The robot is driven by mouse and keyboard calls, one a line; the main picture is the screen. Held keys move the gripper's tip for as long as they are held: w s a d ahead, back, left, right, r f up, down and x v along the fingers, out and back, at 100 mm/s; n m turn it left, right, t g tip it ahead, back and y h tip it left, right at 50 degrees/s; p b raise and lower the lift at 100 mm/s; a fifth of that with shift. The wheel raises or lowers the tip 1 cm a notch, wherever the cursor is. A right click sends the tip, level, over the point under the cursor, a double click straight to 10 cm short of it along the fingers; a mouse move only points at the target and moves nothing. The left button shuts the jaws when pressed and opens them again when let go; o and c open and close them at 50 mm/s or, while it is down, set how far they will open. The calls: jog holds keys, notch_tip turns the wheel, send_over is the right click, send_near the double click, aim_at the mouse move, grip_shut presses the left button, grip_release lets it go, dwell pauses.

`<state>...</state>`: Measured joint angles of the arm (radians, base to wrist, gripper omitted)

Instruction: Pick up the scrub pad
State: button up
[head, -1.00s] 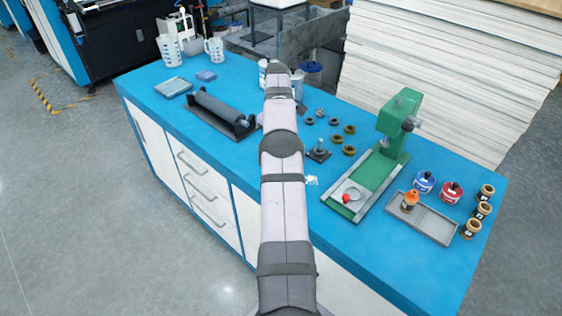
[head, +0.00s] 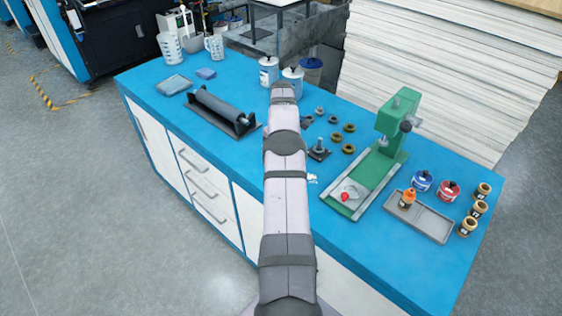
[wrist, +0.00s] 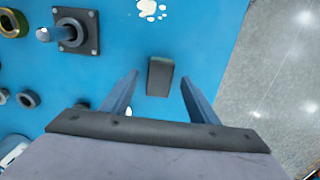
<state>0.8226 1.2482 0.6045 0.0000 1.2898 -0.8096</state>
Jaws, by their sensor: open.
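A small dark grey rectangular block (wrist: 160,76), which looks like the scrub pad, lies on the blue tabletop in the wrist view. My gripper (wrist: 159,78) is open, with one finger to each side of the block and clear gaps between. I cannot tell how high the fingertips are above the table. In the head view my arm hides the block and the gripper.
A black plate with a metal post (wrist: 78,31) and several rings lie left of the block. White spots (wrist: 151,9) mark the tabletop beyond it. A green press (head: 378,150) stands to the right. White canisters (head: 268,71) stand behind my arm.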

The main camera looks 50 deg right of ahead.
jog(key=shift+f, duration=1.1)
jog(key=shift+c, duration=0.6)
jog(key=c, duration=1)
jog(key=shift+r, duration=0.1)
jog(key=shift+r, duration=0.55)
notch_tip(320, 180, up, 9)
jog(key=shift+f+b, duration=0.1)
jog(key=shift+b, duration=0.7)
